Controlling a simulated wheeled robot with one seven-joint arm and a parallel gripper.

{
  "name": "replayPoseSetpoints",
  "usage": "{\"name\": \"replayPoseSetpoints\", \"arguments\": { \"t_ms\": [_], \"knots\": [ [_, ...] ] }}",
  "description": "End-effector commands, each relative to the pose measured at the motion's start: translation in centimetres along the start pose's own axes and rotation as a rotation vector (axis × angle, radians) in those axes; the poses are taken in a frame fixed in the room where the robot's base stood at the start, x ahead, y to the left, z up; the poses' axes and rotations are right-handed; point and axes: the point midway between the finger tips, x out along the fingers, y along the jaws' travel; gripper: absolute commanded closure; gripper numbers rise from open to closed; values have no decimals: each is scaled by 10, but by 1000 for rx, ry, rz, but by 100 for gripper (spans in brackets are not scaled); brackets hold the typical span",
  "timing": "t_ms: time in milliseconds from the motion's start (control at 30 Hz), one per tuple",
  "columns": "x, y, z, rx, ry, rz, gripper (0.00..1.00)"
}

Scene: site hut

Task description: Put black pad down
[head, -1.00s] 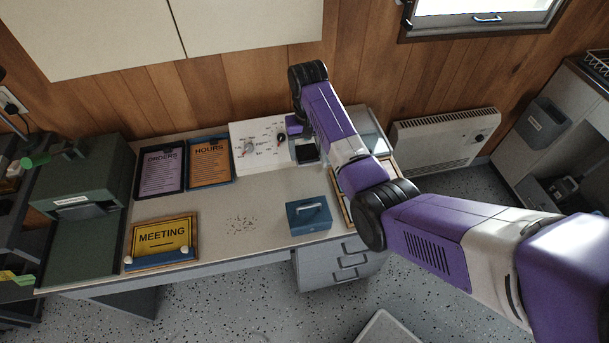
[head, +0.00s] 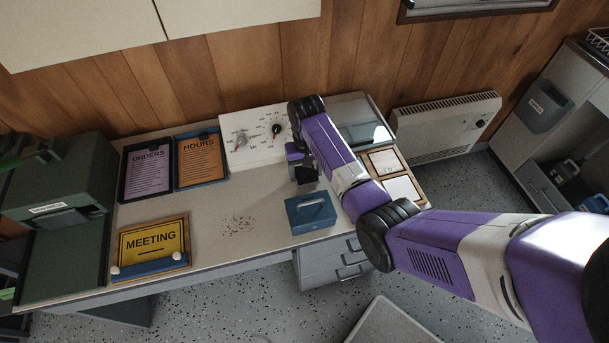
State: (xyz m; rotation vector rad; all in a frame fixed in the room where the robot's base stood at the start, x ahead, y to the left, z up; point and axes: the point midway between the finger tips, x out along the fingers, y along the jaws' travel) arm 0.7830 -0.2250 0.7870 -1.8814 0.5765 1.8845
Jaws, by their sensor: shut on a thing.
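My gripper (head: 301,165) hangs above the back middle of the desk, in front of the white dial panel. It is shut on the black pad (head: 306,176), a small dark shape at its lower end. The gripper's fingers and much of the pad are hard to make out at this size. I cannot tell whether the pad touches the desk top (head: 215,215).
A blue box with a handle (head: 311,213) stands just in front of the gripper. The white dial panel (head: 254,135) is behind it. ORDERS (head: 147,168) and HOURS (head: 201,160) boards and a MEETING sign (head: 152,247) are left. Desk left of the blue box holds only dark specks.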

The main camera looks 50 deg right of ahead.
Motion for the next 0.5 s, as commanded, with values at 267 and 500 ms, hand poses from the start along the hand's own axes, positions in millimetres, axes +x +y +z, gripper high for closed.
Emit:
{"name": "replayPoseSetpoints", "arguments": {
  "t_ms": [267, 500],
  "knots": [
    [4, 0, 0, 0, 1, 0, 77],
    [10, 0, 0, -1, 1, 0, 77]
  ]
}}
